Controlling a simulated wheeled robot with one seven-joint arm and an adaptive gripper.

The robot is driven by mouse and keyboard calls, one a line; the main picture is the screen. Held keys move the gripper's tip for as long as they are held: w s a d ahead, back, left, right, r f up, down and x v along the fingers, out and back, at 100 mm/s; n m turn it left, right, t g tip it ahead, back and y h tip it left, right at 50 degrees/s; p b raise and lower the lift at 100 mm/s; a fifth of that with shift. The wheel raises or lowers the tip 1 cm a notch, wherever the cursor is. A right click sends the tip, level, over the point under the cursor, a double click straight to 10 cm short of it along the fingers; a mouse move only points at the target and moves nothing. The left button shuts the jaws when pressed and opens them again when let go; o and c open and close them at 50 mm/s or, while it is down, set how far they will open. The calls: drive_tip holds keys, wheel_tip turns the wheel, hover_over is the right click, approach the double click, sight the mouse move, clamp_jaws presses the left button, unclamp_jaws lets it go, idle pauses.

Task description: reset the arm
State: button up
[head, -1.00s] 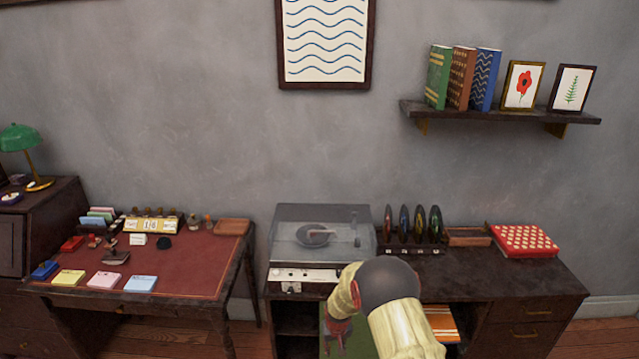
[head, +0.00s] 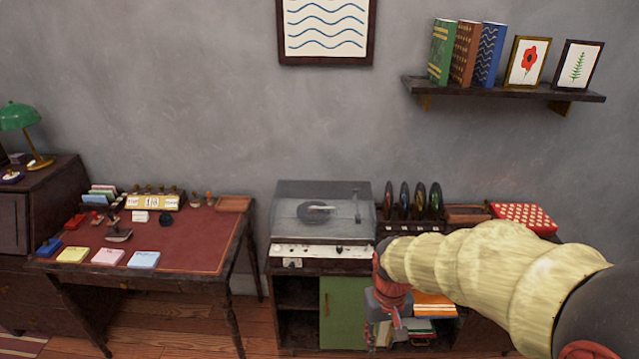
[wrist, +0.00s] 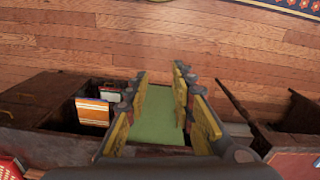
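My arm reaches in from the right edge of the head view as a cream, ringed sleeve. It ends in my gripper (head: 388,308), a dark red and grey hand pointing down in front of the cabinet with the record player. In the wrist view my gripper (wrist: 162,82) shows two fingers with yellow pads, spread apart. Nothing is between the pads; a green cabinet panel (wrist: 160,131) shows beyond them. The same green panel (head: 345,312) stands left of the gripper in the head view. The arm hides part of the cabinet's right side.
The record player (head: 322,217) sits on the cabinet, with several coloured discs behind the gripper and a red dotted box (head: 524,217) at right. An orange-striped item (head: 435,304) lies in an open compartment. The red-topped desk (head: 195,250) is at left. Floor is clear between them.

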drive_tip(key=s+d+r+t, duration=0.2)
drive_tip(key=s+r, duration=0.5)
drive_tip(key=r, duration=0.1)
drive_tip(key=s+d+r+m+t, duration=0.1)
drive_tip(key=s+d+r+t, duration=0.2)
drive_tip(key=s+r, duration=0.4)
wheel_tip(320, 180, up, 2)
drive_tip(key=shift+s+r+t, duration=0.15)
drive_tip(key=shift+s+t, duration=0.1)
drive_tip(key=shift+t, duration=0.05)
